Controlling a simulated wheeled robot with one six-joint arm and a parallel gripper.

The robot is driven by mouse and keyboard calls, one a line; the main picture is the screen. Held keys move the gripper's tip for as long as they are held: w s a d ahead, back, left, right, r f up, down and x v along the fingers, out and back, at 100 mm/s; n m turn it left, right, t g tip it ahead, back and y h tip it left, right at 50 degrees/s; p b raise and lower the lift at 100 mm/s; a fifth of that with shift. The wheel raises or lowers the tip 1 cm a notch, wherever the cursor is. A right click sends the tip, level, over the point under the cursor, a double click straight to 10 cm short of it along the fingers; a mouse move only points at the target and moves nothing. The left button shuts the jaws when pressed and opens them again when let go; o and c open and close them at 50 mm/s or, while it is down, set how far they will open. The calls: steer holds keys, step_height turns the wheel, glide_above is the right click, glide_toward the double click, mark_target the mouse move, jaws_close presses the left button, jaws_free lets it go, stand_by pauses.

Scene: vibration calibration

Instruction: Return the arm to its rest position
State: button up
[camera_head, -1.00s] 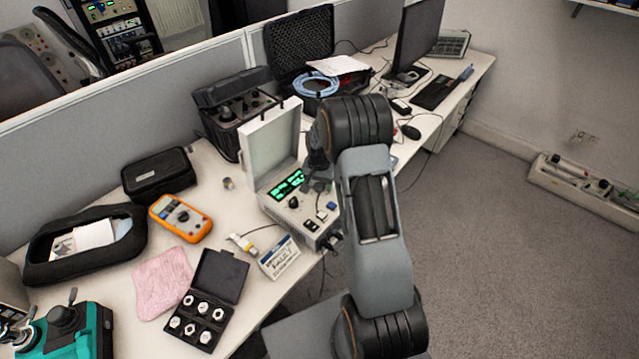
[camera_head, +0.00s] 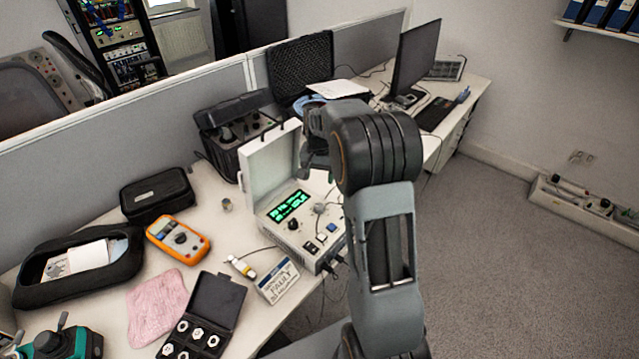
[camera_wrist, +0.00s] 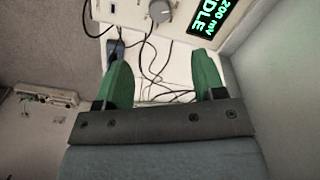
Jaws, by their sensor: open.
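My arm rises from the bottom of the head view, with its black elbow joint in front of the desk. In the wrist view my gripper (camera_wrist: 163,82) shows two green fingers, spread apart with nothing between them. Cables and the pale desk show beyond the fingers. The vibration calibrator (camera_head: 292,222), a light box with an open lid and a green lit display, stands on the desk left of my arm. Its panel and display (camera_wrist: 208,18) also show at the top of the wrist view. In the head view the fingers are hidden behind my arm.
On the desk (camera_head: 230,258) lie an orange multimeter (camera_head: 178,240), a case of metal fittings (camera_head: 205,318), a pink cloth (camera_head: 157,305) and a labelled card (camera_head: 278,281). A monitor (camera_head: 414,58) stands at the back. Open grey floor (camera_head: 510,270) lies to the right.

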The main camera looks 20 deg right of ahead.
steer(key=shift+r, duration=0.3)
stand_by(0.4)
steer(key=s+a+r+n+t, duration=0.1)
steer(key=s+a+r+n, duration=0.1)
steer(key=s, duration=0.5)
steer(key=s+a+r+n+t, duration=0.1)
steer(key=s+a+r+n, duration=0.2)
steer(key=s+a, duration=0.2)
steer(key=s+a+r+n+t, duration=0.2)
steer(key=s+a, duration=0.1)
steer(key=s, duration=0.7)
steer(key=shift+a+r+n, duration=0.3)
steer(key=shift+r, duration=0.05)
stand_by(1.0)
